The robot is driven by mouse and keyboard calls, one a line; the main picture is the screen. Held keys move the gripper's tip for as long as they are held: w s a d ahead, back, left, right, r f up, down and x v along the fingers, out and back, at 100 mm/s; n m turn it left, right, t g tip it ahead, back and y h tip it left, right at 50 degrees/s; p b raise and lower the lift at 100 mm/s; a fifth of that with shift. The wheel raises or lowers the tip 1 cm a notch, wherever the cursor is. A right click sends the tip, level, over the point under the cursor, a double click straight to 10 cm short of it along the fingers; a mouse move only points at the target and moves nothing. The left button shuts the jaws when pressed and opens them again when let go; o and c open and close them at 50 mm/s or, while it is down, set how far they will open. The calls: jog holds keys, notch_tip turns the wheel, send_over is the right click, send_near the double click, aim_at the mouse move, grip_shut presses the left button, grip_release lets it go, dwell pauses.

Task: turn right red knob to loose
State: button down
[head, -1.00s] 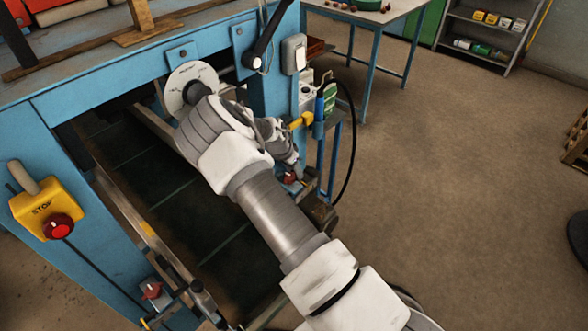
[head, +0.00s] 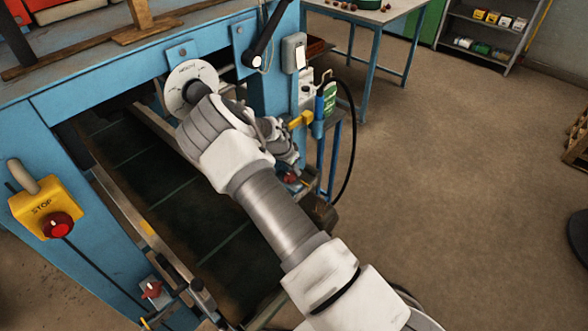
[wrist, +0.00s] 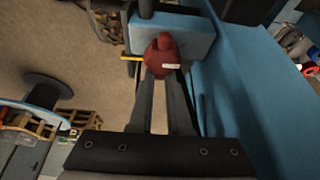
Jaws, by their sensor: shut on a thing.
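The right red knob (wrist: 162,58) sits on a grey-blue block (wrist: 178,35) in the wrist view. My gripper (wrist: 161,74) is shut on the knob, one finger on each side of it. A white pointer bar and a yellow bar show at the knob's sides. In the head view the right red knob (head: 291,177) is mostly hidden behind my wrist, low on the right side of the blue machine (head: 118,70). The left red knob (head: 151,289) is on the machine's lower left, well apart from my gripper.
A yellow stop box (head: 45,205) with a red button is on the left blue post. A black hose (head: 349,150) loops right of my wrist. A dark conveyor belt (head: 185,210) runs beneath my arm. The floor to the right is open.

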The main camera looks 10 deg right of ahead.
jog(key=shift+f+b, duration=0.1)
jog(key=shift+b, duration=0.35)
jog(key=n+b, duration=0.1)
jog(key=b, duration=0.1)
jog(key=n+t+y+b, duration=0.1)
jog(key=n+b, duration=0.3)
jog(key=shift+w+a+f+y, duration=0.15)
jog(key=shift+w+a+y, duration=0.15)
jog(key=n+b, duration=0.1)
jog(key=n+y+b, duration=0.1)
jog(key=n+b, duration=0.2)
jog(key=b, duration=0.1)
jog(key=shift+w+a+n+t+y, duration=0.1)
jog(key=shift+a+n+t+y, duration=0.2)
jog(key=shift+n+t, duration=0.1)
jog(key=n+b, duration=0.1)
jog(key=n+y+b, duration=0.1)
jog(key=n+b, duration=0.1)
jog(key=shift+a+y, duration=0.3)
jog(key=shift+s+a+r+n+g+y+b, duration=0.15)
jog(key=shift+n+y+b, duration=0.15)
jog(key=shift+n, duration=0.55)
jog(key=shift+a+n+g+y+b, duration=0.1)
jog(key=shift+n+g+y+b, duration=0.2)
jog(key=shift+n, duration=0.5)
jog(key=shift+s+a+r+n+g+y+b, duration=0.15)
jog(key=shift+n+b, duration=0.25)
jog(key=shift+n, duration=0.45)
jog(key=shift+f, duration=0.1)
